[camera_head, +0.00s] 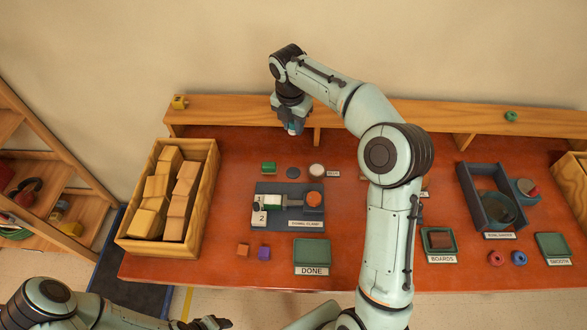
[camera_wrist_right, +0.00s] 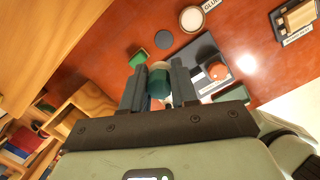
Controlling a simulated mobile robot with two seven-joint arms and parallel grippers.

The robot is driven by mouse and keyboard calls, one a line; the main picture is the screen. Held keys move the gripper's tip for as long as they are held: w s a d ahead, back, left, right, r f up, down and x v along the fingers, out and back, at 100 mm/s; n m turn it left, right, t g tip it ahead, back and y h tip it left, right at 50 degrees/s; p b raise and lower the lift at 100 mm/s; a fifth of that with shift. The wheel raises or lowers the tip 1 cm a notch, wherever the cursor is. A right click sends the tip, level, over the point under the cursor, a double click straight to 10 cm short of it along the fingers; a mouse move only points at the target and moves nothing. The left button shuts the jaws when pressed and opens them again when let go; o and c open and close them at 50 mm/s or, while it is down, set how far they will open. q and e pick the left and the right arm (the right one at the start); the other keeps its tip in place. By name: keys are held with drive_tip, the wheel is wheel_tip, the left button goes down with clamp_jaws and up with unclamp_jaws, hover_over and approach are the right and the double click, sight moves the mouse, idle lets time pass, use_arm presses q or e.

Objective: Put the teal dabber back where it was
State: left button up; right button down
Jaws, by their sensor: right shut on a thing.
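My right gripper (camera_head: 293,127) is over the back part of the red-brown table, in front of the shelf. In the right wrist view the gripper (camera_wrist_right: 159,88) is shut on the teal dabber (camera_wrist_right: 160,82), a short round teal piece with a paler part. In the head view only a little of the dabber shows under the fingers. A flat grey disc (camera_head: 292,172) lies empty on the table, between a green block (camera_head: 268,167) and a round pale-topped glue pot (camera_head: 317,170). My left gripper (camera_head: 208,323) shows partly at the bottom edge; its jaws are unclear.
A dark numbered fixture (camera_head: 270,188) stands in front of the disc. A crate of wooden blocks (camera_head: 207,215) is at the left, and a green DONE tray (camera_head: 311,270) is at the front. A raised wooden shelf (camera_head: 375,112) runs along the back. My right arm covers the table's middle.

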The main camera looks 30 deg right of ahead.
sight(294, 171)
wheel_tip(294, 171, down, 19)
drive_tip(key=shift+f, duration=0.1)
idle(0.3)
drive_tip(key=shift+f, duration=0.15)
drive_tip(key=c, duration=0.9)
unclamp_jaws()
drive_tip(key=shift+o, duration=0.2)
wheel_tip(294, 171, up, 12)
drive_tip(key=s+a, duration=0.1)
drive_tip(key=shift+a, duration=0.2)
drive_tip(key=shift+s, duration=0.1)
